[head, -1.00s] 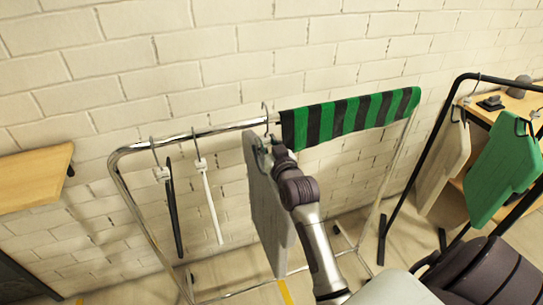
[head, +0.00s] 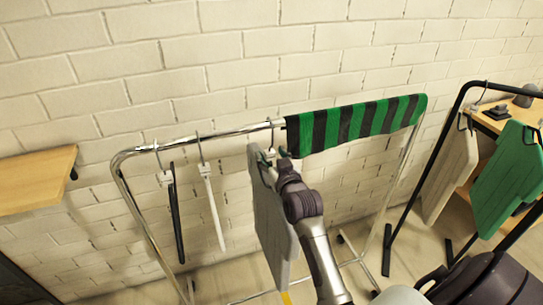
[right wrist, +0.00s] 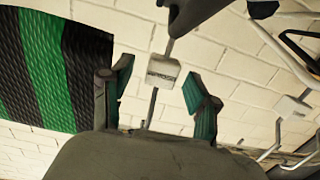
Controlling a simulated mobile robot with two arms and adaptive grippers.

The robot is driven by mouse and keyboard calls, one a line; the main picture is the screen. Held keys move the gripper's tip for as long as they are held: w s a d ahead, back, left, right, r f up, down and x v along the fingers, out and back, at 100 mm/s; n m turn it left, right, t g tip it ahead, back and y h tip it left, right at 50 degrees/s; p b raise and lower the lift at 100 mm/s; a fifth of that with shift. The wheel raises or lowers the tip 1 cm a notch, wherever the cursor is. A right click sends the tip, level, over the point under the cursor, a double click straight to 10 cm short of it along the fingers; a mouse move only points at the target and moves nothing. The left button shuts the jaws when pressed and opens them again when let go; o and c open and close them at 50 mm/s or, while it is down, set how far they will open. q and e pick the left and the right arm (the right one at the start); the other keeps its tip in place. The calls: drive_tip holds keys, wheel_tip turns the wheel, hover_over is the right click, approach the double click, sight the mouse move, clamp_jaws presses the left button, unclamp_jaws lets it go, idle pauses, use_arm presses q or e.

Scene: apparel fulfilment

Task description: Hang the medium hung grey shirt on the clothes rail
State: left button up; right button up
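The grey shirt (head: 270,225) hangs from its hanger at the middle of the chrome clothes rail (head: 232,131), left of a striped cloth. Its hook appears to rest over the bar. My right gripper (head: 274,157) is at the top of the shirt, by the hanger neck. In the right wrist view its fingers are apart, with the hanger's stem and small white size tag (right wrist: 160,71) between them and clear of both. The shirt's dark top edge (right wrist: 150,160) fills the bottom of that view. My left gripper is out of view.
A green-and-black striped cloth (head: 355,122) lies over the rail's right part. A black hanger (head: 175,210) and a white hanger (head: 213,207) hang at its left. A black rack at right holds a green shirt (head: 506,178) and a beige shirt (head: 444,172). A wooden shelf (head: 35,178) is at left.

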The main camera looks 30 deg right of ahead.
drive_tip(key=shift+s+f, duration=0.15)
drive_tip(key=shift+s, duration=0.1)
drive_tip(key=v, duration=1.1)
drive_tip(key=shift+s+a, duration=0.1)
drive_tip(key=shift+s, duration=0.2)
